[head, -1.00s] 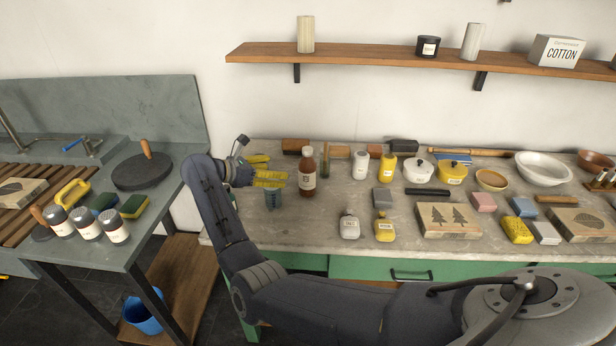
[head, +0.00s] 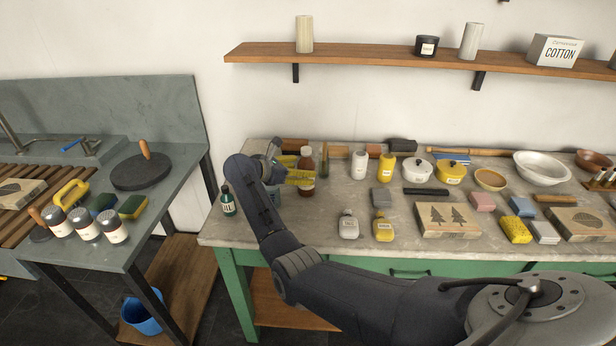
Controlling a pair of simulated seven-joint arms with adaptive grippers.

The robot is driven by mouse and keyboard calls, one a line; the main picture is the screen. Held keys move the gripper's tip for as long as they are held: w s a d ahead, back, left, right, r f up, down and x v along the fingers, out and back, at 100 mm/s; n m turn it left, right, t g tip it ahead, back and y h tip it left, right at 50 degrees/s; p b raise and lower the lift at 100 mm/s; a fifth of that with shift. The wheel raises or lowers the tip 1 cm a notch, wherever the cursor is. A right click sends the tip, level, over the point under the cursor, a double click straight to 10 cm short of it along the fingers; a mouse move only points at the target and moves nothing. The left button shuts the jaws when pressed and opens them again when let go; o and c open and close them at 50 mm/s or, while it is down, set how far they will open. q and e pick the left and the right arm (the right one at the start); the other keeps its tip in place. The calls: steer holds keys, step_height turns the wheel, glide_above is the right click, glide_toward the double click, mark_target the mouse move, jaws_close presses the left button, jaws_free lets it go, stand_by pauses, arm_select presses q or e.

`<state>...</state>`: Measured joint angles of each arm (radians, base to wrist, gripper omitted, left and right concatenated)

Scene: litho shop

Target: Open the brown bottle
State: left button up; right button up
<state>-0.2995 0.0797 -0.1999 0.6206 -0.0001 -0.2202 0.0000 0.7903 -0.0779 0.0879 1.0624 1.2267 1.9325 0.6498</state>
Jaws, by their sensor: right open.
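The brown bottle (head: 307,158) stands upright on the stone-topped bench toward its left side, its reddish-brown cap on top. My right gripper (head: 304,172), with yellow fingers, is open at the bottle's left side at mid-height. One finger passes in front of the bottle and hides part of its label. The other finger lies farther back, and its tip is hard to see, so I cannot tell whether either touches the bottle. My left gripper is not in view.
A dark green oil bottle (head: 228,201) stands at the bench's left edge, beside my right forearm. A white bottle (head: 359,165) and a yellow bottle (head: 386,168) stand right of the brown bottle. A grey block (head: 381,198) lies in front of them. The shelf (head: 380,56) hangs above.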

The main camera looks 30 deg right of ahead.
steer(key=shift+x, duration=1.1)
steer(key=c, duration=1.6)
